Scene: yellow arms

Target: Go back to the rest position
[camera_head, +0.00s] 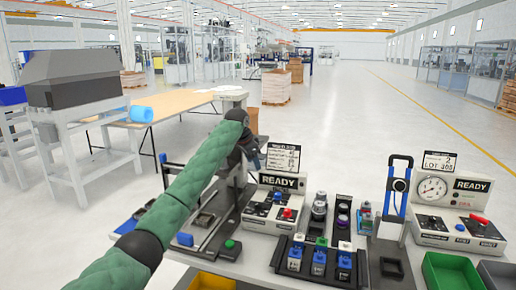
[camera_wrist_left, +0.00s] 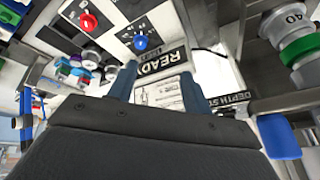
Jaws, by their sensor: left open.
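My left arm, in a green sleeve, reaches from the bottom left of the head view. Its dark left gripper (camera_head: 255,156) hangs in the air near the upright of a bench press, above and behind the left READY box (camera_head: 277,200). In the left wrist view the two blue-grey fingers of the left gripper (camera_wrist_left: 158,80) are apart. The READY box (camera_wrist_left: 150,35) with its blue and red knobs shows beyond them, and I see nothing held. My right gripper is in no view.
The workbench holds a rack of small bottles (camera_head: 318,258), a blue-handled press (camera_head: 397,195), a gauge box (camera_head: 455,212) and a green bin (camera_head: 452,272). The press upright (camera_head: 233,160) stands close to the left gripper. A wooden table (camera_head: 170,106) stands behind; open floor lies right.

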